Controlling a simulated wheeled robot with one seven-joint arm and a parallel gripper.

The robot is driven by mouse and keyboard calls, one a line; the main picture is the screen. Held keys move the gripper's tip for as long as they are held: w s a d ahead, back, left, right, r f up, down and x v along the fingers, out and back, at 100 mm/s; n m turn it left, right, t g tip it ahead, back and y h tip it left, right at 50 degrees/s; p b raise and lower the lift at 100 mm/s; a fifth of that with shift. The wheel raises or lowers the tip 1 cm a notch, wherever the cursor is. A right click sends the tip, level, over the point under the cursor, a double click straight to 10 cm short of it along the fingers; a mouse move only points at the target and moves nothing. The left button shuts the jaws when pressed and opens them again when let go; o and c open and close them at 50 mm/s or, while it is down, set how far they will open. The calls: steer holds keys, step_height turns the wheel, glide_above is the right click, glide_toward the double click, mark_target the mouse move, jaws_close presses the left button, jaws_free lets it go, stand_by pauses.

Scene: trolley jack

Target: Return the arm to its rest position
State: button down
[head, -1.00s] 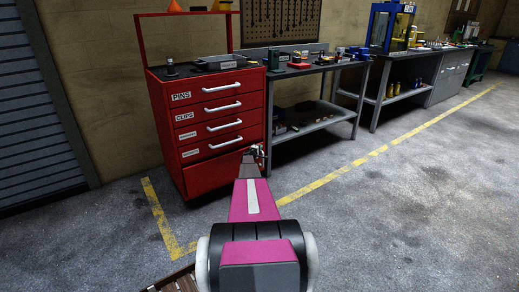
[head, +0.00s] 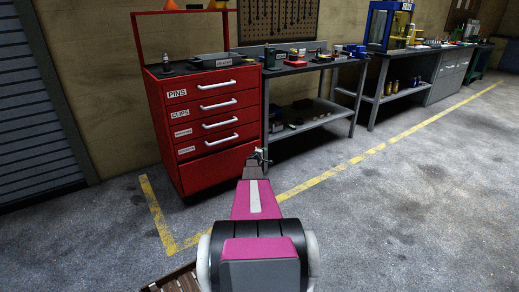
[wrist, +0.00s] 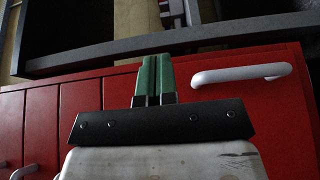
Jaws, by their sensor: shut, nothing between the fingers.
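My gripper (wrist: 154,80) shows in the wrist view with its two green fingers pressed together and nothing between them. Behind it in that view is the red drawer front (wrist: 225,88) of the cabinet, with a pale handle. In the head view my magenta arm reaches forward from the bottom middle. Its end (head: 259,157) is in front of the lower right corner of the red tool cabinet (head: 216,168). The fingers are too small there to make out. I cannot tell how far they are from the cabinet.
A grey workbench (head: 325,64) with tools on top stands right of the cabinet. A second bench (head: 397,93) with a blue-framed machine (head: 388,28) is farther right. A rolled shutter (head: 38,105) is at left. The concrete floor (head: 400,190) at right is clear, with yellow lines.

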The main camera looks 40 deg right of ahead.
steer(key=s+a+r+m+g+y, duration=0.1)
steer(key=s+a+r+y, duration=0.4)
steer(key=s+a, duration=0.9)
steer(key=s+a+r+m+g+y, duration=0.2)
steer(key=s+a, duration=1.2)
steer(key=a, duration=2)
steer(key=s+a+r+m+g+y, duration=0.2)
steer(key=s+a+r+y, duration=0.7)
steer(key=a, duration=1.5)
steer(key=s+r+g, duration=0.2)
steer(key=s, duration=0.3)
steer(key=shift+s+a+r+g, duration=0.35)
steer(key=shift+r+g, duration=0.05)
